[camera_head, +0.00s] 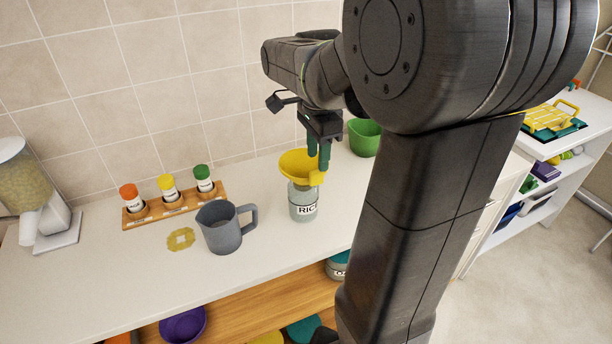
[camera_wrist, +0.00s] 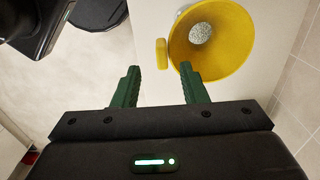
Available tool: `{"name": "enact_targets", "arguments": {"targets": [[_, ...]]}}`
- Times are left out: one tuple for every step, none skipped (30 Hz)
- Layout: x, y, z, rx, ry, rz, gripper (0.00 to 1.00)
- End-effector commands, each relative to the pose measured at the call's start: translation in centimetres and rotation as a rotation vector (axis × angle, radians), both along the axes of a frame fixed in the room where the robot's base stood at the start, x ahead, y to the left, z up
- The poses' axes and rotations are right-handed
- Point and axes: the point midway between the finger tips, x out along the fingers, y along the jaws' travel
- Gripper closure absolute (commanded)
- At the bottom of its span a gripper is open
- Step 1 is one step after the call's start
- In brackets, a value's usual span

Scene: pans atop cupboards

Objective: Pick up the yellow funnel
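The yellow funnel (camera_head: 295,162) sits upright in the mouth of a glass jar labelled RIC… (camera_head: 303,208) on the white counter. In the wrist view the funnel (camera_wrist: 232,58) opens toward the camera, with pale grains visible through its hole. Its small yellow tab (camera_wrist: 162,53) sticks out toward the space ahead of my fingers. My gripper (camera_head: 319,160) is above the jar at the funnel's right side. In the wrist view my gripper (camera_wrist: 158,72) has its two green fingers apart with nothing between them; the tab lies just beyond the fingertips. The jar's body is mostly hidden there.
A grey measuring jug (camera_head: 222,230) stands left of the jar. A wooden rack (camera_head: 175,205) with spice bottles is behind it. A green bowl (camera_head: 364,138) stands behind right. The tiled wall (camera_head: 200,80) is close behind.

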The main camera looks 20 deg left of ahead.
Motion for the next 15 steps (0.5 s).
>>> {"name": "enact_targets", "arguments": {"targets": [[0.0, 0.1, -0.4, -0.002, 0.002, 0.000, 0.61], [0.0, 0.1, -0.8, -0.003, 0.003, 0.001, 0.61], [-0.1, 0.2, -1.4, -0.004, 0.003, 0.001, 0.61], [0.0, 0.3, -1.9, -0.004, 0.005, 0.001, 0.61], [0.0, 0.3, -2.4, -0.005, 0.004, 0.001, 0.61], [0.0, 0.4, -3.0, -0.004, 0.003, 0.000, 0.61], [0.0, 0.4, -3.5, -0.004, 0.003, 0.000, 0.61], [0.0, 0.4, -3.9, -0.003, 0.003, 0.000, 0.61], [0.0, 0.4, -4.3, -0.003, 0.003, 0.000, 0.61], [0.0, 0.4, -4.5, -0.003, 0.003, 0.000, 0.61], [0.0, 0.4, -4.7, -0.002, 0.002, 0.000, 0.61], [0.0, 0.4, -4.9, -0.001, 0.001, 0.000, 0.61], [0.0, 0.4, -4.9, -0.001, 0.001, 0.000, 0.61], [0.0, 0.4, -4.9, 0.000, 0.000, 0.000, 0.61], [0.0, 0.4, -4.9, 0.000, 0.000, 0.000, 0.61]]}}
